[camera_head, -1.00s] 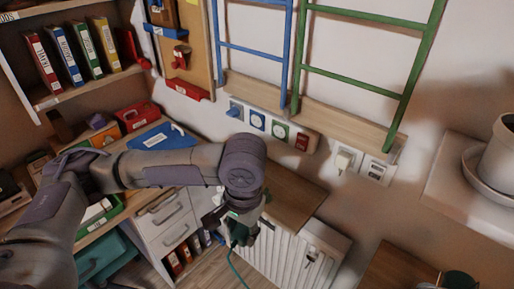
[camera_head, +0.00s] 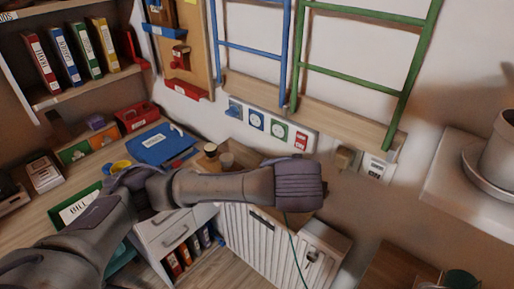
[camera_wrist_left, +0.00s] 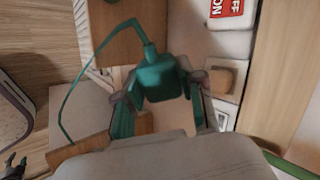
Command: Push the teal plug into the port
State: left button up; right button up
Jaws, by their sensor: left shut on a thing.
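The teal plug (camera_wrist_left: 160,78) is held between the fingers of my left gripper (camera_wrist_left: 160,92), which is shut on it. Its teal cord (camera_wrist_left: 88,82) loops to the left in the left wrist view, and a strand of cord hangs below my wrist in the head view (camera_head: 293,242). In the head view my own wrist hides the gripper and plug. The wall strip holds a blue-ringed port (camera_head: 257,120) and a green-ringed port (camera_head: 279,129). The plug appears apart from these ports. I cannot see its prongs.
A blue plug (camera_head: 235,109) and a red switch (camera_head: 301,140) sit on the same strip. Right of them are a beige plug (camera_head: 346,158) and a white socket plate (camera_head: 376,168). A white radiator (camera_head: 252,233) stands below.

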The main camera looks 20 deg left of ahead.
pick_arm(q)
jog(key=w+a+m+t+h, duration=0.3)
jog(key=w+a+m+h, duration=0.1)
jog(key=w+m+h, duration=0.25)
jog(key=n+t+b, duration=0.1)
jog(key=n+t, duration=0.1)
jog(key=t, duration=0.3)
send_near(277, 130)
jog(key=shift+d+f, duration=0.1)
jog(key=shift+d, duration=0.05)
jog(key=shift+b+x, duration=0.85)
jog(key=shift+x, duration=2.05)
jog(key=shift+w+b, duration=0.35)
jog(key=shift+w, duration=0.1)
